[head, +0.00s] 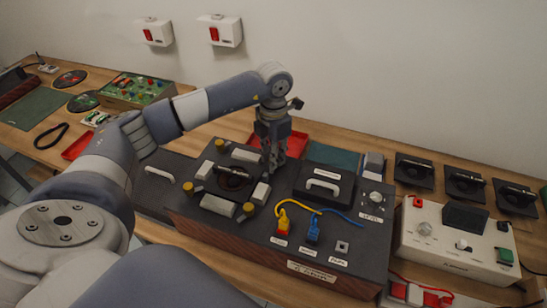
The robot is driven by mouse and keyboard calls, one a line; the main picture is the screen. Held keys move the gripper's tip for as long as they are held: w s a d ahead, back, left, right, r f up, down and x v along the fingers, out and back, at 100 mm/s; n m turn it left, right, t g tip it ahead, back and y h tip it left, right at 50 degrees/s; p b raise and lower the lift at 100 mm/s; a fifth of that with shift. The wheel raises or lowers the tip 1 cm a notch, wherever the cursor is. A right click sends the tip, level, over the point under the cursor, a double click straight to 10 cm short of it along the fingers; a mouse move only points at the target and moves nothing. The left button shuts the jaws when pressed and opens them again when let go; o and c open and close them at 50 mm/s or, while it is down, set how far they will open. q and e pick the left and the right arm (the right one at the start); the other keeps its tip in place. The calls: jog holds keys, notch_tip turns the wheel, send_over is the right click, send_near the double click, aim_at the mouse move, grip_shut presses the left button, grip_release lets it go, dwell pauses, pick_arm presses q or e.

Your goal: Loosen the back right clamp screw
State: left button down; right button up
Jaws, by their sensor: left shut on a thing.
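A dark hifi unit (233,243) with a wooden front sits on the bench. On its left part is a round dark recess (233,183) ringed by pale clamp bars (216,205). Yellow clamp screws show at the back left (221,145), front left (188,187) and front right (247,210). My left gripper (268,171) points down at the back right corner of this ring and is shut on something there. The back right clamp screw is hidden behind its fingers. My right gripper is out of view.
A black lid with a pale handle (323,186), a knob (376,196) and yellow and blue plugs (284,223) are right of my gripper. A red tray (296,143) lies behind. A white control box (455,240) stands at the right.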

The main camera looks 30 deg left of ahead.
pick_arm(q)
jog(key=n+b, duration=0.1)
jog(key=n, duration=0.4)
jog(key=shift+r+n, duration=0.1)
jog(key=shift+n, duration=0.3)
jog(key=n, duration=0.4)
jog(key=shift+w+n+b, duration=0.1)
jog(key=shift+n+b, duration=0.3)
jog(key=shift+r, duration=0.1)
jog(key=c, duration=1.4)
grip_release()
notch_tip(320, 180, up, 12)
jog(key=shift+f, duration=0.1)
